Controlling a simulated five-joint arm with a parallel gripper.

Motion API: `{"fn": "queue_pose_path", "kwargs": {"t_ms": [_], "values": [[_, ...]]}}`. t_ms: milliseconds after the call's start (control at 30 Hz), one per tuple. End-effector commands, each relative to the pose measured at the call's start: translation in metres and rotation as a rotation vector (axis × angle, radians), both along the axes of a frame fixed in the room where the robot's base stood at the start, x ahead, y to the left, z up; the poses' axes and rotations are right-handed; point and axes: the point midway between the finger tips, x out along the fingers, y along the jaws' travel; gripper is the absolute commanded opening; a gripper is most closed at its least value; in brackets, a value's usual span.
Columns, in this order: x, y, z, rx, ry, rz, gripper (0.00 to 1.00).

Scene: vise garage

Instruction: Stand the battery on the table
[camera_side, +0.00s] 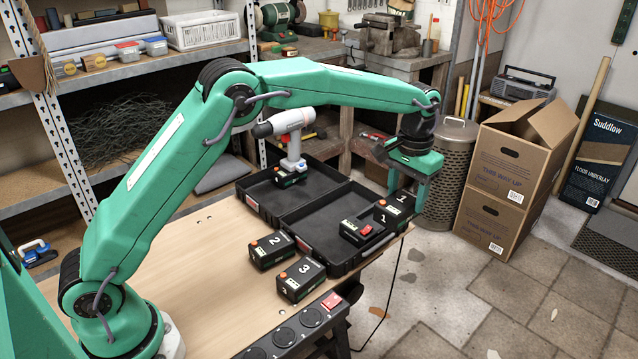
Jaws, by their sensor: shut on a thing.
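The battery marked 1 (393,211) is a black block with an orange button and white numbers. It is at the right end of the open black case (310,262). My green gripper (406,196) comes down over it from above, and its fingers are shut on this battery. I cannot tell whether its underside touches the case or is just above it. The battery marked 2 (270,251) and the battery marked 3 (300,281) stand apart on the wooden table (190,290), in front of the case.
A black block with a red switch (362,231) sits in the case beside battery 1. A grey drill (286,130) stands upright in the case's back half. A power strip (300,326) lies along the table's front edge. The table left of the batteries is clear.

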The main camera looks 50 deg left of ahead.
Motion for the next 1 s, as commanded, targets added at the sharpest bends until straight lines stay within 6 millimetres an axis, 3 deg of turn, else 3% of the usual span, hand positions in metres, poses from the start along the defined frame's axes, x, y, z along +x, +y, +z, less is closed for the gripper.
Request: {"fn": "queue_pose_path", "kwargs": {"t_ms": [367,667,1000], "values": [[-0.006,0.016,0.003,0.000,-0.001,0.002,0.17],[-0.033,0.063,0.006,0.000,-0.002,0.004,0.17],[-0.083,0.120,0.004,0.000,-0.002,0.003,0.17]]}}
